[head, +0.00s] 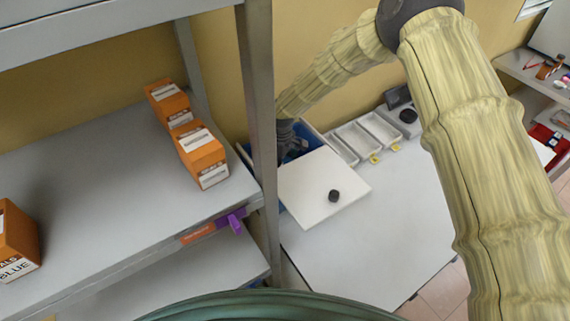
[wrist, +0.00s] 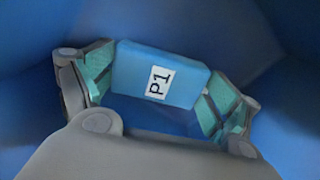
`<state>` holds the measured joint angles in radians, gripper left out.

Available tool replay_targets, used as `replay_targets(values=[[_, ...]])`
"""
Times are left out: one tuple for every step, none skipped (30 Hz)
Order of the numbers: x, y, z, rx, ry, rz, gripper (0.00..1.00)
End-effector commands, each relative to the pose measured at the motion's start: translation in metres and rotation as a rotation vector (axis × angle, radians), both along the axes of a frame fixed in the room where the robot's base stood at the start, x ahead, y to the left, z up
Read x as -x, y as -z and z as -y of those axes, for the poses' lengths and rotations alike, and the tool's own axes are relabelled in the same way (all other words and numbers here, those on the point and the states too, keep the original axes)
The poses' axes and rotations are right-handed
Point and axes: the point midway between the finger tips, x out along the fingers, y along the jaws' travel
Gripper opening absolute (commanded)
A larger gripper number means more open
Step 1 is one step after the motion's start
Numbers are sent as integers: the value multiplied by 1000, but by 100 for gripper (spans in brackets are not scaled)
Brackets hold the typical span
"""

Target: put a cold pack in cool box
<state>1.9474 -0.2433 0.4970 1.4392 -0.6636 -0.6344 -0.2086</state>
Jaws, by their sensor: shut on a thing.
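A blue cold pack (wrist: 178,75) with a white "P1" label is between the teal-padded fingers of my gripper (wrist: 158,90). The fingers press on its two ends. Blue walls surround the pack and fingers in the wrist view. In the head view my gripper (head: 287,135) reaches down at the blue box (head: 311,131), partly behind the shelf post. The pack is hidden there. I cannot tell whether the pack touches the box floor. A white lid (head: 305,190) with a black knob lies in front of the box, seemingly overlapping its near side.
White trays (head: 358,142) with yellow tags stand right of the box. The grey shelf post (head: 262,110) stands close on the left, with orange boxes (head: 200,155) on the shelf. The white table (head: 385,225) is clear in front.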

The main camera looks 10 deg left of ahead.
Motion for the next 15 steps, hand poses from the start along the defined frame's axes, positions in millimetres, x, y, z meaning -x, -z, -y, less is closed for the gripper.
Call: replay_targets(values=[[0,1,0,0,0,0,56],[0,2,0,0,0,0,56],[0,3,0,0,0,0,56],[0,4,0,0,0,0,56],[0,3,0,0,0,0,94],[0,3,0,0,0,0,100],[0,3,0,0,0,0,100],[0,3,0,0,0,0,100],[0,3,0,0,0,0,100],[0,3,0,0,0,0,100],[0,3,0,0,0,0,100],[0,3,0,0,0,0,100],[0,3,0,0,0,0,100],[0,3,0,0,0,0,100],[0,3,0,0,0,0,100]])
